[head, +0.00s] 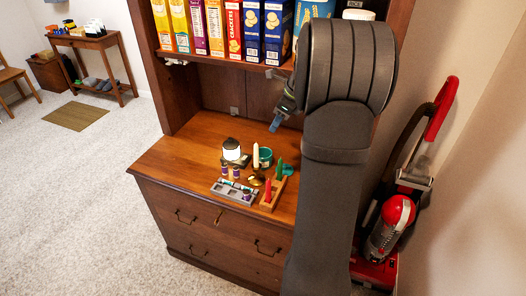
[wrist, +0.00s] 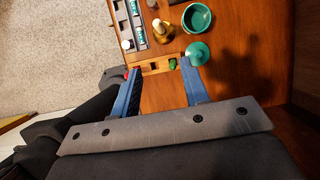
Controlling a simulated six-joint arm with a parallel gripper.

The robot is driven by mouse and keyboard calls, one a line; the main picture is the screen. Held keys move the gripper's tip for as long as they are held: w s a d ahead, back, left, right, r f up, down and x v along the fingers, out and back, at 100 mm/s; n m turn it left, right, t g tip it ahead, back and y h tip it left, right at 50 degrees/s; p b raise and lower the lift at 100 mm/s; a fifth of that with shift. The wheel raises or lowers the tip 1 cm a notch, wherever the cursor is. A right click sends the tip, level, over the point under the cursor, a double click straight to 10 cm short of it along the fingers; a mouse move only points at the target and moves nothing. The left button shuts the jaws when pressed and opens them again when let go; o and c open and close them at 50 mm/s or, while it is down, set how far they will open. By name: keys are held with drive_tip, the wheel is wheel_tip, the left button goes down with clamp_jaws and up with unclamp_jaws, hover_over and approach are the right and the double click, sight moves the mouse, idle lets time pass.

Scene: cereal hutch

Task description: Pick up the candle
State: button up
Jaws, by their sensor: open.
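A cream candle (head: 256,155) stands upright in a brass holder (head: 257,180) on the wooden counter; in the wrist view the holder (wrist: 163,32) is seen from above. In the wrist view the box appears between the fingertips. In the head view my arm hides part of the gripper.
A teal pot (head: 265,155) and its lid (wrist: 197,52) sit close by. A lit lamp (head: 231,149) and a grey tray (head: 235,190) with several small items stand to the left. A shelf of cereal boxes (head: 215,28) hangs above. The counter's left side (head: 175,155) is clear.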

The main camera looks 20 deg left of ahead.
drive_tip(key=shift+a, duration=0.1)
wheel_tip(320, 180, up, 4)
drive_tip(key=n+t+h, duration=0.1)
drive_tip(key=n+h, duration=0.3)
drive_tip(key=n, duration=2.3)
hover_over(256, 144)
drive_tip(key=d, duration=0.1)
drive_tip(key=f, duration=0.8)
drive_tip(key=w+a+f, duration=0.1)
drive_tip(key=f, duration=0.3)
drive_tip(key=shift+f, duration=0.1)
drive_tip(key=f, duration=0.2)
drive_tip(key=s+f, duration=0.1)
drive_tip(key=f, duration=0.1)
drive_tip(key=shift+f, duration=0.1)
drive_tip(key=shift+w+f, duration=0.1)
drive_tip(key=shift+f, duration=0.4)
clamp_jaws()
